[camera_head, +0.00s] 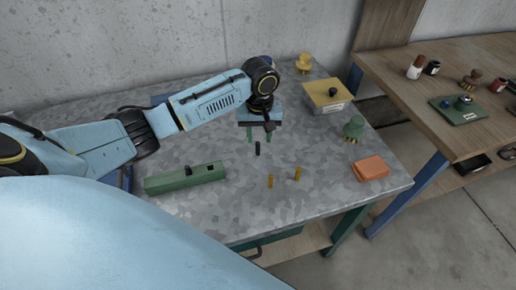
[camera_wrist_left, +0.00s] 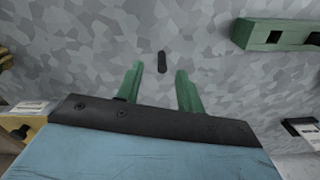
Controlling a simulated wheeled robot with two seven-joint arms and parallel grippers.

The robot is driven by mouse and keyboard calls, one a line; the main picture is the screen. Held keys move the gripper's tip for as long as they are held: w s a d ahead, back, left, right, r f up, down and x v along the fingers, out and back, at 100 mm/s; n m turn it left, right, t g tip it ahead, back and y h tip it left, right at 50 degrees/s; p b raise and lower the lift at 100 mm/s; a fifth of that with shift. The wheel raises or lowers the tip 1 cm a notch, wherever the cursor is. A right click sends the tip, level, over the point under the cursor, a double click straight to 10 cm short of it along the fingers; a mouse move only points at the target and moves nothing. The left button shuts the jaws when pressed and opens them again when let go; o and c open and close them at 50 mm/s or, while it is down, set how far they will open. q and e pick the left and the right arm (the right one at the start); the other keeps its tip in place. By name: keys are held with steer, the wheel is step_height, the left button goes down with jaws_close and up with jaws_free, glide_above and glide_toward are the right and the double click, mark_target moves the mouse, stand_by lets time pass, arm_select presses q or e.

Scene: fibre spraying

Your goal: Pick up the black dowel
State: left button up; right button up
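The black dowel (camera_head: 257,149) is a small dark peg on the grey mottled table (camera_head: 225,215), near its middle. It also shows in the left wrist view (camera_wrist_left: 161,62), just beyond and between the fingertips. My left gripper (camera_head: 258,137) has green fingers spread apart, pointing down above the table on the far side of the dowel. In the left wrist view the gripper (camera_wrist_left: 159,71) is open with nothing between its fingers. The fingers do not appear to touch the dowel. My right gripper is not in view.
A long green block (camera_head: 170,184) with dark openings lies left of the dowel. Two yellow pegs (camera_head: 270,182) (camera_head: 297,174) stand to the front right.

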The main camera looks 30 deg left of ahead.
mark_target(258, 143)
arm_select(q)
steer(key=f, duration=0.6)
steer(key=shift+a+f, duration=0.2)
steer(key=shift+a, duration=0.05)
jaws_close()
